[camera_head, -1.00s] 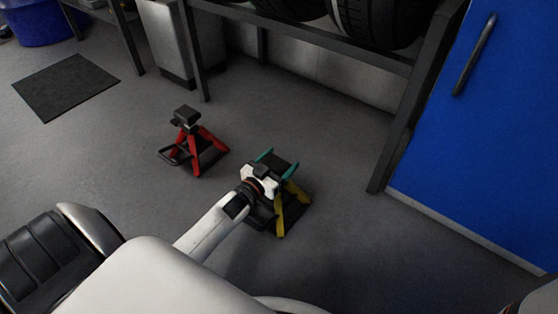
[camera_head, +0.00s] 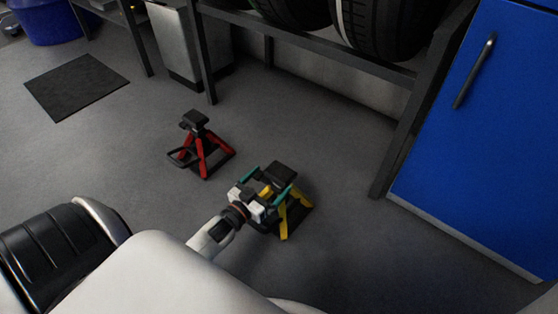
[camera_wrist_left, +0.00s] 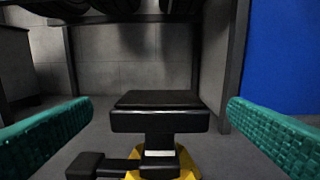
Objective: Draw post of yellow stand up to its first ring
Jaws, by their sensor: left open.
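The yellow stand (camera_head: 283,222) is on the floor near the middle of the head view, with a black saddle (camera_head: 279,172) on its post. In the left wrist view the black saddle (camera_wrist_left: 160,112) is centred, with a short pale section of post and the yellow top (camera_wrist_left: 183,165) below it. My left gripper (camera_head: 267,180) is open, its teal fingers on either side of the stand's head. In the wrist view the fingers are apart from the saddle, with gaps on both sides. My gripper hides part of the stand in the head view. My right gripper is not seen.
A red stand (camera_head: 203,150) is on the floor to the left. A metal rack (camera_head: 310,42) with tyres is behind, and a blue cabinet (camera_head: 480,140) is at the right. A dark mat (camera_head: 76,86) lies at upper left. Floor around the yellow stand is clear.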

